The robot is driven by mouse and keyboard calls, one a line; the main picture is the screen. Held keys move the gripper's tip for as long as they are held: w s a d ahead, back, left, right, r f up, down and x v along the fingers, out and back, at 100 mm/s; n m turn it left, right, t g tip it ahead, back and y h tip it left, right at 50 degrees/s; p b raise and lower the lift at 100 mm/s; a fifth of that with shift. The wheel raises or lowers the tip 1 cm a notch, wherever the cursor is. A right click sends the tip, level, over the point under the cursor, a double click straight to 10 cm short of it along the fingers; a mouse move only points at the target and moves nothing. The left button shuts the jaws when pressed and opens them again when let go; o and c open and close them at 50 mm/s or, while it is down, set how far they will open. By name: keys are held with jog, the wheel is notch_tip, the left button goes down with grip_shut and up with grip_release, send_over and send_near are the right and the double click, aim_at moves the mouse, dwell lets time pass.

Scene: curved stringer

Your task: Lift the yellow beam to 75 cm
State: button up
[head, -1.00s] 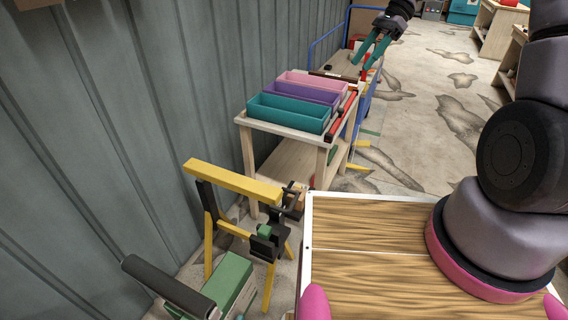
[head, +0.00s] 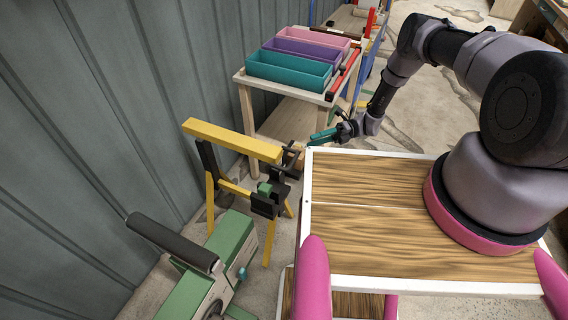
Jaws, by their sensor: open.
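The yellow beam (head: 230,140) is the top bar of a stand with yellow legs and black brackets, left of centre in the head view. It slopes down to the right in the picture, close to the grey wall. A black bracket with a green block (head: 265,188) sits at the stand's right side. My gripper (head: 318,140) has teal fingers and is open and empty. In the picture it is right of the beam's right end, near the far left corner of the wooden-topped surface. The fingers point left. How far they are from the beam in depth is hard to tell.
A small wooden table (head: 290,88) with teal, purple and pink bins stands behind the stand. A green machine with a dark roller (head: 172,241) stands in front of it. The corrugated wall (head: 90,130) closes off the left. Concrete floor lies open at upper right.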

jog(key=s+a+f+m+y, duration=0.1)
jog(key=s+f+m+y, duration=0.15)
jog(key=s+f, duration=0.2)
jog(key=s+a+h, duration=0.1)
jog(key=s+a, duration=0.3)
jog(key=a, duration=0.5)
jog(key=shift+a+r+t, duration=0.25)
jog(key=shift+t, duration=0.05)
grip_shut()
dwell(0.9)
